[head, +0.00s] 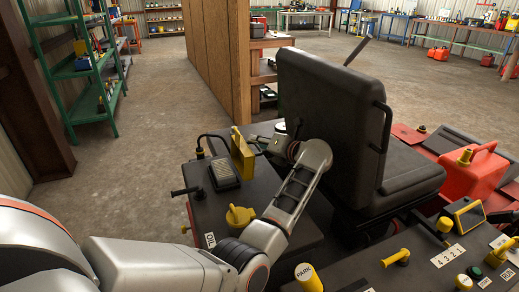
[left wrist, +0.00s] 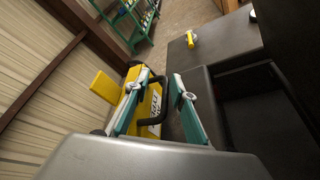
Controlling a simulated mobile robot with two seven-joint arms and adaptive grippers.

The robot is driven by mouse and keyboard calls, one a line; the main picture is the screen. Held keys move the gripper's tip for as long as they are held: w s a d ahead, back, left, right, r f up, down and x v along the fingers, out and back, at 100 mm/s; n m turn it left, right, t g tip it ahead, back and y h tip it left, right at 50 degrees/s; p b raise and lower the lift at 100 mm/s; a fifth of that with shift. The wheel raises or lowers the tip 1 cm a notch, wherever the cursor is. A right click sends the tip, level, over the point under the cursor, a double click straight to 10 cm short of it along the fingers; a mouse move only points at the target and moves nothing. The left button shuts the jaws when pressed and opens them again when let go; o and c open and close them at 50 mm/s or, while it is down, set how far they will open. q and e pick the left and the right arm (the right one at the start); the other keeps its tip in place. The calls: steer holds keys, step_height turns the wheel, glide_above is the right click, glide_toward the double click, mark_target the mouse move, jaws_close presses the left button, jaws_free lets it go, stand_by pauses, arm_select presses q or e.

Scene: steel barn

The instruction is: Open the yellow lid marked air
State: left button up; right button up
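A yellow panel (head: 242,155) stands upright on the dark console left of the seat in the head view. In the left wrist view, a yellow part with a white label (left wrist: 154,108) shows beyond my fingers; its lettering is too small to read surely. A yellow flap (left wrist: 104,87) sticks out to its left. My left gripper (head: 264,144) is just right of the upright panel in the head view. In the left wrist view its teal fingers (left wrist: 155,98) are apart, with a black curved hose or handle showing between them. Contact cannot be told. My right gripper is out of view.
A black seat (head: 330,110) stands close to my left gripper. The console holds a grey pedal-like pad (head: 224,174) and a yellow knob (head: 240,214). A red can (head: 473,172) is at right. A wooden partition (head: 217,60) stands behind; open floor lies left.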

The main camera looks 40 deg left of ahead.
arm_select(q)
step_height(320, 180, up, 7)
steer(key=shift+r, duration=0.15)
stand_by(0.6)
